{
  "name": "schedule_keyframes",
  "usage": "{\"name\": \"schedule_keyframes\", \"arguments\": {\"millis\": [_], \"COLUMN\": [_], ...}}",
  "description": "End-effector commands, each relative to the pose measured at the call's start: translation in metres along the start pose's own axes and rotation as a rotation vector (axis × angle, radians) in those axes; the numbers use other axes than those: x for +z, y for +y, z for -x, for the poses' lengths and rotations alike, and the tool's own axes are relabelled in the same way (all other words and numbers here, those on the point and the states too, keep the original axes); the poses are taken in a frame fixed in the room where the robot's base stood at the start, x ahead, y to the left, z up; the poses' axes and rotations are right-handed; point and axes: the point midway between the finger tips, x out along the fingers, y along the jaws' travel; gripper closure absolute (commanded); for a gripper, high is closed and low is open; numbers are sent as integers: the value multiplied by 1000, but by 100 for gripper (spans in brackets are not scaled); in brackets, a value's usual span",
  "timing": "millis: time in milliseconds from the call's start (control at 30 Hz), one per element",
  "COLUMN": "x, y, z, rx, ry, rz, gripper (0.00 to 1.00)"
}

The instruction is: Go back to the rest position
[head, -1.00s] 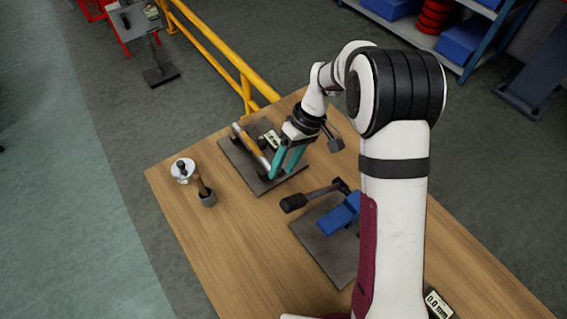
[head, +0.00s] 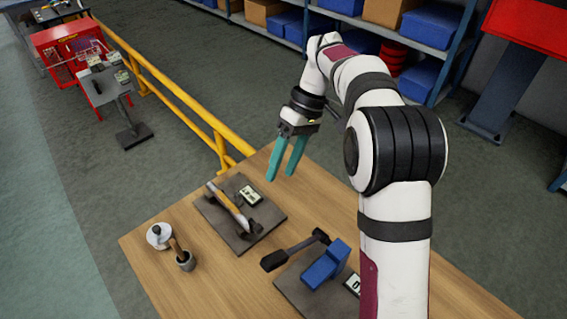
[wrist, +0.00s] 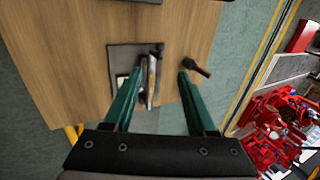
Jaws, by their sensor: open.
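My gripper (head: 281,174) has two teal fingers, parted and empty. It hangs in the air above the far part of the wooden table, clear of everything on it. In the wrist view the fingers (wrist: 160,80) frame the grey mat from above, with nothing between them touching.
A yellow rail (head: 200,115) runs behind. Shelves with blue bins stand beyond.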

Motion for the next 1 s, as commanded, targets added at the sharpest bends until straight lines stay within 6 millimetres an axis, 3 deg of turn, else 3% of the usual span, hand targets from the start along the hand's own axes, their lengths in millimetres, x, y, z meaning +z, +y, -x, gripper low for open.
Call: {"name": "schedule_keyframes", "arguments": {"millis": [433,533,633,733,800,900,1000], "x": [0,12,56,122,166,215,244], "y": [0,-8,-35,-70,-90,-110,-119], "z": [3,10,24,20,4,-28,-55], "rx": [-1,15,68,134,170,200,212], "ry": [0,6,34,90,140,211,262], "rz": [-1,-56,-263,-564,-765,-1003,-1157], "gripper": [43,43,43,43,43,43,43]}}
